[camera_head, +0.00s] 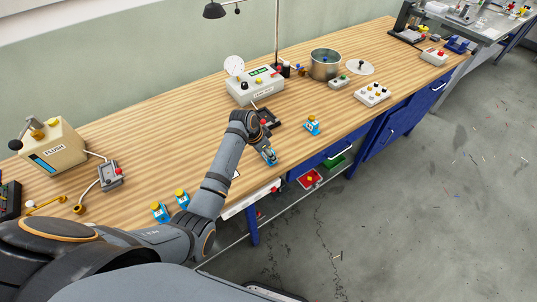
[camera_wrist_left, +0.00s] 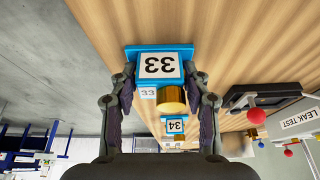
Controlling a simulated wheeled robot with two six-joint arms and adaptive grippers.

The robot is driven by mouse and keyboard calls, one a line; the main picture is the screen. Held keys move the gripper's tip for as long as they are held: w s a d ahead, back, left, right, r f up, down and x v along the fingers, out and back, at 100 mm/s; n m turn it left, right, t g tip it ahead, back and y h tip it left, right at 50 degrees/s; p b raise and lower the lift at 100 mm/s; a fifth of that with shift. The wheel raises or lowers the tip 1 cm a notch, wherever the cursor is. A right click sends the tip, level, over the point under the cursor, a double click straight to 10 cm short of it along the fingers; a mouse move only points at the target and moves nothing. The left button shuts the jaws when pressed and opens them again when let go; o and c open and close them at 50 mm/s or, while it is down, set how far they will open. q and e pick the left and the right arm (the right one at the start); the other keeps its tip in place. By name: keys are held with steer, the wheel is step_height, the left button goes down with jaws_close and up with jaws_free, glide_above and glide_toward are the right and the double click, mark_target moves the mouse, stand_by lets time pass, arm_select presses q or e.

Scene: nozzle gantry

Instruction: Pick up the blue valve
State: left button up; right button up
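A blue valve marked 33 (camera_wrist_left: 158,66), with a brass cylinder, sits between the fingers of my left gripper (camera_wrist_left: 162,78) in the left wrist view. The fingertips press close against its two sides. In the head view my left gripper (camera_head: 268,152) is near the table's front edge, with the blue valve partly hidden in it. I cannot tell whether the valve touches the table. A second blue valve, marked 34 (camera_wrist_left: 175,125), stands beyond it; a blue valve with a yellow cap also shows in the head view (camera_head: 312,125). My right gripper is out of view.
Two more blue valves (camera_head: 160,212) (camera_head: 182,199) stand at the near left edge. A leak test box (camera_head: 255,87) with a dial is behind the gripper, next to a dark tray (camera_head: 268,117). A metal pot (camera_head: 324,65) and a flush machine (camera_head: 52,147) stand on the wooden table.

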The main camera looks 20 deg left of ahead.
arm_select(q)
steer(key=c, duration=0.7)
steer(key=shift+c, duration=0.6)
steer(key=shift+r, duration=0.1)
